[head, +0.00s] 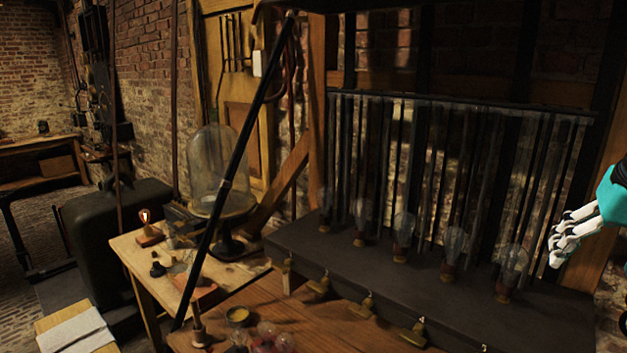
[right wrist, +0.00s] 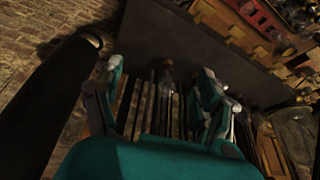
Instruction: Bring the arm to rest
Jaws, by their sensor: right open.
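My right gripper (head: 563,238) comes in from the right edge of the head view, in front of the right end of the rack of bulbs and dark rods. In the right wrist view its two fingers (right wrist: 158,95) stand apart. The gripper is open, and I see nothing held between the fingers. Beyond the gap, rods and a bulb (right wrist: 168,76) show in the wrist view. Most of the right arm is outside the head view. My left gripper is not in view.
A dark shelf (head: 390,290) carries several glass bulbs (head: 404,228) near the right gripper. A glass dome (head: 212,170) and a small lit lamp (head: 146,228) stand on the wooden table (head: 135,257). A long dark pole (head: 245,150) slants across the head view.

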